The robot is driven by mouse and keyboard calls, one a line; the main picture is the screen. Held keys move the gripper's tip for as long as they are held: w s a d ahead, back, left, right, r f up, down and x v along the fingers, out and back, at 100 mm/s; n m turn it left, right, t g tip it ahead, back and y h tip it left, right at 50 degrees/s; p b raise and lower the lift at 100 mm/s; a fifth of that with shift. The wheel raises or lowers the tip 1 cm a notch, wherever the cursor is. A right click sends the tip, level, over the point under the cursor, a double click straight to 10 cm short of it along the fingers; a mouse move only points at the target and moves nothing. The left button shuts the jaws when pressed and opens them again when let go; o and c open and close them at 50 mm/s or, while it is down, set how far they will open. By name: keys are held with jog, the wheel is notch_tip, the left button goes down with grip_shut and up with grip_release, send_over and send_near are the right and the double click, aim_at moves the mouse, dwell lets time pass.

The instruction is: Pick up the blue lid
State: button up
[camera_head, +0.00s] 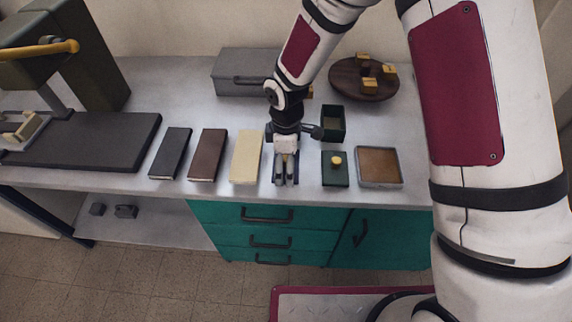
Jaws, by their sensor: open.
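No clearly blue lid shows. A flat dark green lid-like square (334,176) with a round yellow knob (336,160) lies on the grey worktop. A dark green open-topped box (333,122) stands just behind it. My gripper (286,182) points down over the worktop, left of the green lid and right of a cream slab (246,156). It is open, with its two fingers apart and nothing clearly held between them. I cannot tell how high its fingertips are above the worktop.
A brown-filled shallow tray (379,167) lies right of the lid. Brown (208,155) and black (171,153) slabs lie to the left. A grey case (243,73) and a round wooden board (363,80) with yellow blocks stand behind. A machine with a dark bed (88,143) fills the left.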

jog(key=c, duration=0.9)
